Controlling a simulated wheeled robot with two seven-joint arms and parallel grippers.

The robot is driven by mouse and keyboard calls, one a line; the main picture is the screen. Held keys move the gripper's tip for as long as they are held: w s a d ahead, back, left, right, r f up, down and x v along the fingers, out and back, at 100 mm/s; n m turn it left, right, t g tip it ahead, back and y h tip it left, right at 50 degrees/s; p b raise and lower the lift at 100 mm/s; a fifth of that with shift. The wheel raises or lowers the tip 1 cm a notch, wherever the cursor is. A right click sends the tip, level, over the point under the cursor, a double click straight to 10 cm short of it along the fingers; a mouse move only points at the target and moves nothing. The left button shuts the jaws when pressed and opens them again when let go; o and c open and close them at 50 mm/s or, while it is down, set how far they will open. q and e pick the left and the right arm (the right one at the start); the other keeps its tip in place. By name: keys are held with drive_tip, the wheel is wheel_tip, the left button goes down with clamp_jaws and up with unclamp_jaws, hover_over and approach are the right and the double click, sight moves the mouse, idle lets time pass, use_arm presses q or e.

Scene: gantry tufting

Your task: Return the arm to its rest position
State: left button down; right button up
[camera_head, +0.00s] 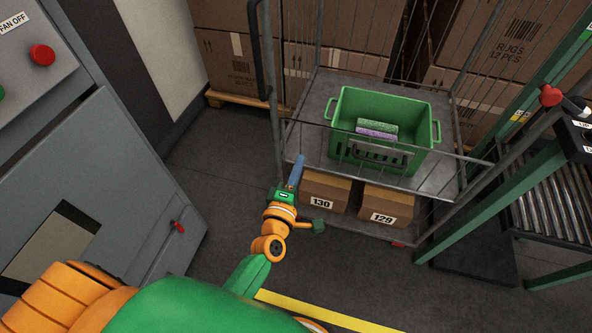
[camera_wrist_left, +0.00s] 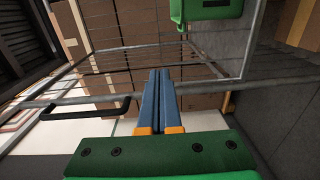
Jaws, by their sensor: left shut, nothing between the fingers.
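My left gripper (camera_head: 297,172) is in front of the left side of a wire cage trolley (camera_head: 326,118), its blue fingers pointing up and away. In the left wrist view its two blue fingers (camera_wrist_left: 158,78) lie together, shut and empty. The green and orange left arm comes in from the bottom left of the head view. Whether the fingertips touch the trolley cannot be told. My right gripper is not in view.
A green crate (camera_head: 418,108) with sponges (camera_head: 378,132) stands on the trolley's upper shelf. Boxes marked 130 (camera_head: 325,190) and 129 (camera_head: 385,205) sit below. A grey cabinet (camera_head: 120,170) stands left; a roller conveyor (camera_head: 550,212) stands right. Floor between cabinet and trolley is clear.

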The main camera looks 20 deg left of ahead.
use_arm(q)
drive_tip(key=s+d+f+m+g+h+p, duration=0.15)
drive_tip(key=s+f+m+g, duration=0.25)
drive_tip(key=s+f+m, duration=0.4)
drive_tip(key=s+f+m+g+h+p, duration=0.1)
drive_tip(key=s+f+m+g+p, duration=0.25)
drive_tip(key=s+f, duration=0.45)
drive_tip(key=s+a+f+m+g, duration=0.2)
drive_tip(key=s+f+m+g, duration=0.1)
drive_tip(key=s, duration=0.4)
drive_tip(key=s+a+f+m+g+y, duration=0.1)
drive_tip(key=s+a+f+m+g, duration=0.2)
drive_tip(key=s, duration=0.4)
drive_tip(key=s+a+f+m+g+y+p, duration=0.1)
drive_tip(key=s+a+f+m+g, duration=0.1)
drive_tip(key=s+f, duration=0.3)
drive_tip(key=shift+s+a+f+m+g, duration=0.2)
drive_tip(key=shift+s+m+g, duration=0.45)
drive_tip(key=shift+s, duration=0.6)
drive_tip(key=shift+w+d, duration=0.1)
